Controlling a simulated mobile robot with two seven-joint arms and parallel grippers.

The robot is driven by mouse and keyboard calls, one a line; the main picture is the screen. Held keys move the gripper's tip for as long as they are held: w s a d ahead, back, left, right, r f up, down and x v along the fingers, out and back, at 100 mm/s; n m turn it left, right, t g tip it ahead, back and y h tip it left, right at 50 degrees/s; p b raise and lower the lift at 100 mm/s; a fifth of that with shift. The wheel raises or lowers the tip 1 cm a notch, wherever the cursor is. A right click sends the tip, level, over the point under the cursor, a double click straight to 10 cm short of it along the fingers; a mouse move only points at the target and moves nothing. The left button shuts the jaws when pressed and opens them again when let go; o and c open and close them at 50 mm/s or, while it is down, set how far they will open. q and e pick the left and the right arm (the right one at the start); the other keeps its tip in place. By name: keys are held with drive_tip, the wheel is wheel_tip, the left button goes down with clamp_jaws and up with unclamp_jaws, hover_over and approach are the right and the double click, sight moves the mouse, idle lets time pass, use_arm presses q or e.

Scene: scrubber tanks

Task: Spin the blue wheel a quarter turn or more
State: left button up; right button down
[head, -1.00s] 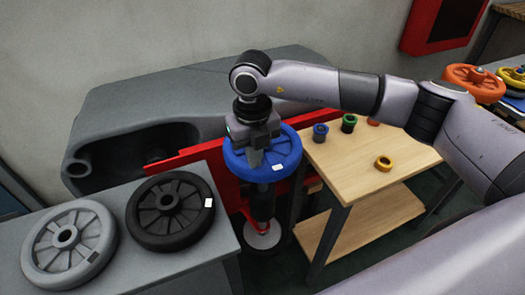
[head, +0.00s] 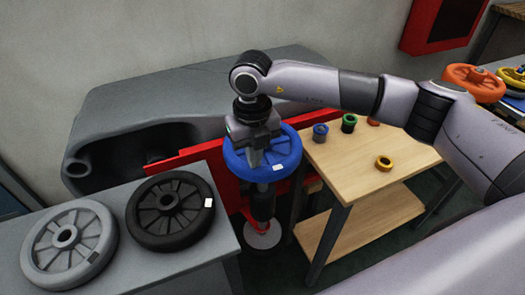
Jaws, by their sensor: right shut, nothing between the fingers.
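The blue wheel (head: 284,151) lies flat on an upright post in front of a red panel, in the middle of the head view. A small white tag (head: 278,167) sits on its front right part. My right gripper (head: 256,163) points down over the left front part of the wheel, with its fingers shut and nothing between them. The fingertips are at the wheel's top, and I cannot tell whether they touch a spoke. The gripper and wrist hide the wheel's back left part. My left gripper is not in view.
A black wheel (head: 170,212) and a grey wheel (head: 69,249) lie on a grey table at left. A wooden table (head: 350,170) at right holds small coloured rings. An orange wheel (head: 473,83) is farther right. A grey tank-like body (head: 140,98) stands behind.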

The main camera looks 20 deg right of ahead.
sight(275, 168)
drive_tip(key=shift+f+b, duration=0.45)
drive_tip(key=shift+f, duration=0.2)
drive_tip(key=shift+d, duration=0.15)
drive_tip(key=shift+s+d+r, duration=0.1)
drive_tip(key=shift+s+d, duration=0.4)
drive_tip(key=shift+d, duration=0.35)
drive_tip(key=shift+s+d, duration=0.25)
drive_tip(key=shift+d, duration=0.85)
drive_tip(key=shift+d, duration=0.1)
